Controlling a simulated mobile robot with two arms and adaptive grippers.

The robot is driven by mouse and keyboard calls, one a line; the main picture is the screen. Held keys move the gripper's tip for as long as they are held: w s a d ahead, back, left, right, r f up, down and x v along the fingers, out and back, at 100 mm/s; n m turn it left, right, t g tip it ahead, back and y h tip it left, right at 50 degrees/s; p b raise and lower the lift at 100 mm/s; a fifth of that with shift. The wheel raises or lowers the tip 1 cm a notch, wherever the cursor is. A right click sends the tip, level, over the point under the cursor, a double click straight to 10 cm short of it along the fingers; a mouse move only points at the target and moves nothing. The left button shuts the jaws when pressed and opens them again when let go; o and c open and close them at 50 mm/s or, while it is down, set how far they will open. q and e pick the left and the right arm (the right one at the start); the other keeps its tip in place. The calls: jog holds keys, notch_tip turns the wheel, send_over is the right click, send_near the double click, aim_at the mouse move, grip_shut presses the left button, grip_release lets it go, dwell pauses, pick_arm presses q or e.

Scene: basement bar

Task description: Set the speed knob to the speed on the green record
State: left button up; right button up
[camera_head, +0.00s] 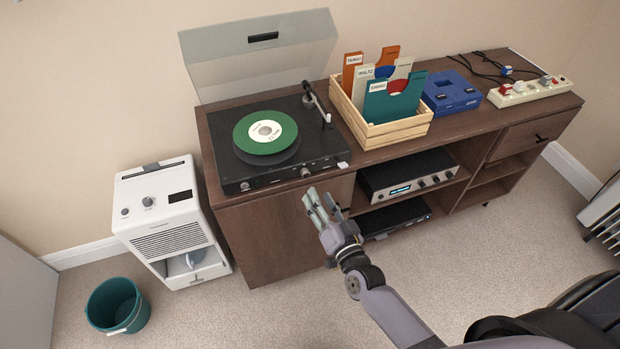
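The green record (266,131) lies on the black turntable (325,150), whose clear lid stands open behind it. Its pale centre label (265,131) has print too small to read. On the turntable's front face are a round knob (305,172) right of centre and another knob (245,186) at the left. I cannot read their markings or tell which sets the speed. My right gripper (317,196) is in front of the cabinet, below and slightly right of the right-hand knob, apart from it. Its fingers look narrow, and their opening is unclear. My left gripper is out of view.
The tonearm (316,103) is at the record's right. A wooden crate (395,132) of record sleeves, a blue box (450,93) and a power strip (528,91) share the cabinet top. A white appliance (170,215) and teal bin (118,305) stand left. Carpet in front is clear.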

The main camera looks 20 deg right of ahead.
aim_at(307, 175)
jog(key=w, duration=0.7)
jog(key=shift+a, duration=0.35)
jog(key=shift+c, duration=0.4)
grip_shut()
